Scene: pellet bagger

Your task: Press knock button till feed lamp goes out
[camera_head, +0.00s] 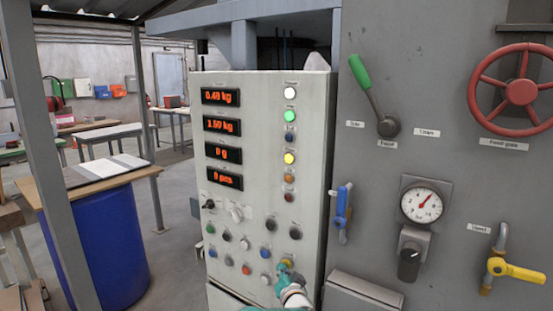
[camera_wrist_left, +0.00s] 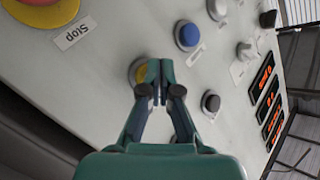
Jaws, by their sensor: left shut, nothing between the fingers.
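The pale control panel (camera_head: 222,180) carries a column of lamps. The white lamp (camera_head: 291,92), green lamp (camera_head: 290,116) and yellow lamp (camera_head: 290,158) look bright; the blue, orange and red ones look dimmer. The lamp labels are too small to read, so I cannot tell which is the feed lamp. My left gripper (camera_head: 284,270) is shut and empty, its tips at a yellow button (camera_wrist_left: 138,72) low on the panel. In the left wrist view the closed fingertips (camera_wrist_left: 155,76) partly cover this button; contact is unclear. I cannot read which button is knock. My right gripper is out of view.
A blue button (camera_wrist_left: 187,35) and a black button (camera_wrist_left: 210,102) flank the yellow one. A stop button (camera_wrist_left: 42,12) is close by. Right of the panel are a green-handled lever (camera_head: 361,75), a gauge (camera_head: 423,203) and a yellow valve handle (camera_head: 515,270).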

